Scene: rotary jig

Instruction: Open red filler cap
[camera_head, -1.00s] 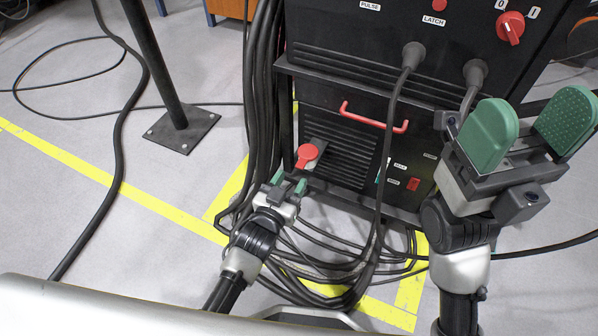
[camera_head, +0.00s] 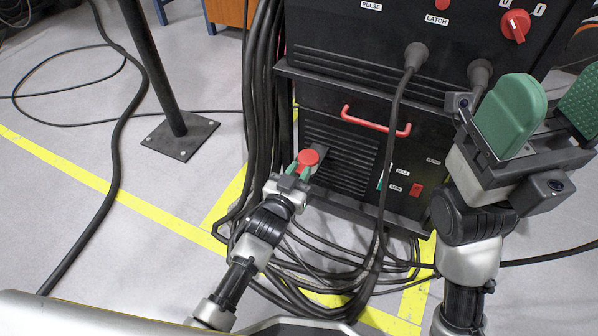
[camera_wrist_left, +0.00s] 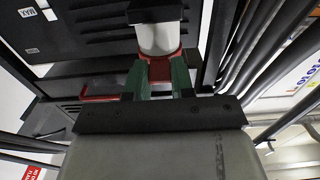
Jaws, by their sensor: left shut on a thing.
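The red filler cap (camera_head: 308,157) sits low on the left front of the black machine (camera_head: 340,150). My left gripper (camera_head: 298,171) is at the cap from the near side, with its green fingers closed on it. In the left wrist view the fingers (camera_wrist_left: 162,80) are on either side of a red part (camera_wrist_left: 160,68), with a pale cylinder (camera_wrist_left: 160,38) beyond it. The fingers hide part of the cap. My right gripper (camera_head: 548,118) is open and empty in front of the machine's right side, its green pads wide apart.
Thick black cables (camera_head: 262,110) hang just left of the cap and coil on the floor below. A red handle (camera_head: 375,120) and a red rotary switch (camera_head: 515,25) are on the machine. A black post's foot (camera_head: 181,136) stands to the left.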

